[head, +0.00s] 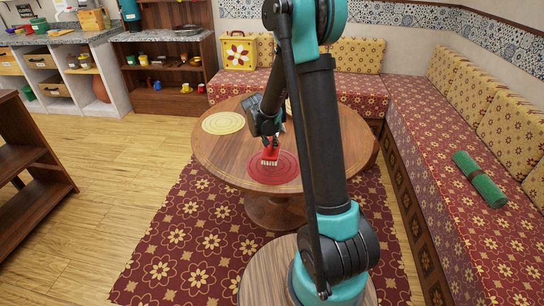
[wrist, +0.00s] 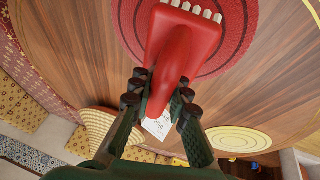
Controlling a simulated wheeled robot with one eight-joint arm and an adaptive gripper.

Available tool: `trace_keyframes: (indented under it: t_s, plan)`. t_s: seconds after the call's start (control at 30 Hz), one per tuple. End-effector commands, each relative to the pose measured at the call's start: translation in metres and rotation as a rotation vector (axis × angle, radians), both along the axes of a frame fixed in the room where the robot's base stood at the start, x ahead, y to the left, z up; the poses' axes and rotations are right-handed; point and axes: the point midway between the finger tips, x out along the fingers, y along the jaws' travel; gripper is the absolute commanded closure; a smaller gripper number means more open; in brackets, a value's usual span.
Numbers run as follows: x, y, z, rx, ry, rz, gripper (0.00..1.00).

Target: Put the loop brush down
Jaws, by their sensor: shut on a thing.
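The loop brush (head: 270,155) is red with a looped handle and a row of pale bristle tufts along one edge. It is at the red round mat (head: 287,172) on the round wooden table (head: 215,152). My gripper (head: 275,138) is above the table, shut on the brush handle. In the wrist view the fingers (wrist: 160,95) close on both sides of the red handle, and the brush (wrist: 182,40) covers part of the red mat (wrist: 240,30). I cannot tell whether the bristles touch the mat.
A yellow round mat (head: 223,123) lies on the table's left. A woven basket-like item (wrist: 108,128) and a white card (wrist: 158,127) show in the wrist view. A patterned bench (head: 430,150) with a green roll (head: 480,180) runs along the right. Bare wood lies between the mats.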

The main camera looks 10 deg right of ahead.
Motion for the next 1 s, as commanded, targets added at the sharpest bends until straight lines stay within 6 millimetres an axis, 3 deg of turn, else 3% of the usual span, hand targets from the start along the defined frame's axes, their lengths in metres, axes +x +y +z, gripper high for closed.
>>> trace_keyframes:
  t_s: [0.1,0.37,0.6,0.93,0.97,1.0]
  plan:
    - [0.0,0.0,-0.016,0.0,0.0,0.0,1.0]
    - [0.0,0.0,-0.032,0.0,0.0,0.0,1.0]
    - [0.0,0.0,-0.059,0.0,0.0,0.0,1.0]
    - [0.0,0.0,-0.062,0.0,0.0,0.0,1.0]
    - [0.0,0.0,-0.063,0.0,0.0,0.0,0.86]
    - [0.0,0.0,-0.062,0.0,0.0,0.0,0.81]
